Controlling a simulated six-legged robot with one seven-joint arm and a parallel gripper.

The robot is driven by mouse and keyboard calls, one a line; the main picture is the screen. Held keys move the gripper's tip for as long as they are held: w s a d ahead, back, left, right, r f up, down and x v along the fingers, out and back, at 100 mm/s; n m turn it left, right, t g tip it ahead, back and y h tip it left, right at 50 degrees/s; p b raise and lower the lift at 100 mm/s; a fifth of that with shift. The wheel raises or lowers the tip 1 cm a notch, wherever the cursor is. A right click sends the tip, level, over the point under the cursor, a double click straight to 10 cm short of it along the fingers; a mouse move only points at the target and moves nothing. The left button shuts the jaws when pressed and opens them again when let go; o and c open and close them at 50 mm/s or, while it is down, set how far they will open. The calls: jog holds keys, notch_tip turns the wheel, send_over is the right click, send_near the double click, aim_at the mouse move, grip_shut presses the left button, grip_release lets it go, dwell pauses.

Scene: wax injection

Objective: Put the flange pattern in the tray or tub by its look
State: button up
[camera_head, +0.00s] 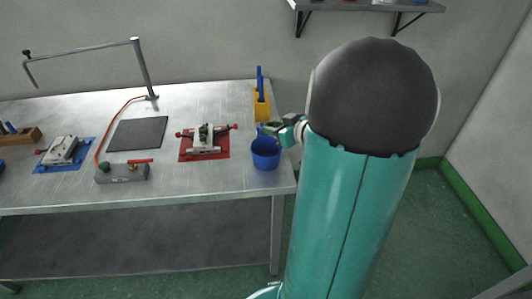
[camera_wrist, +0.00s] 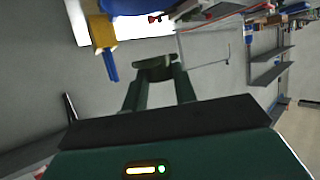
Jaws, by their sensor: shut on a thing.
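My gripper (camera_wrist: 157,84) is shut on a dark green piece, the flange pattern (camera_wrist: 153,66), which shows between the fingertips in the wrist view. Its rim and details are too dark to make out. In the head view my gripper (camera_head: 275,127) is at the right end of the bench, above and just behind the blue tub (camera_head: 265,157); my own arm hides part of the wrist. The tub stands near the bench's front right corner, and its inside is mostly hidden. A blue shape, likely this tub (camera_wrist: 125,6), is cut off at the wrist view's top edge.
A yellow holder (camera_head: 261,108) with an upright blue handle stands behind the tub. Left of it are a mould on a red mat (camera_head: 219,153), a dark pad (camera_head: 138,133), a grey block (camera_head: 122,174) and a mould on a blue mat (camera_head: 58,167). A metal post (camera_head: 143,68) rises behind.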

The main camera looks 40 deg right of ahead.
jog(key=shift+s+f, duration=0.15)
jog(key=shift+f, duration=0.75)
jog(key=o, duration=1)
jog(key=v, duration=1.3)
jog(key=shift+s+r, duration=0.1)
jog(key=shift+s, duration=0.15)
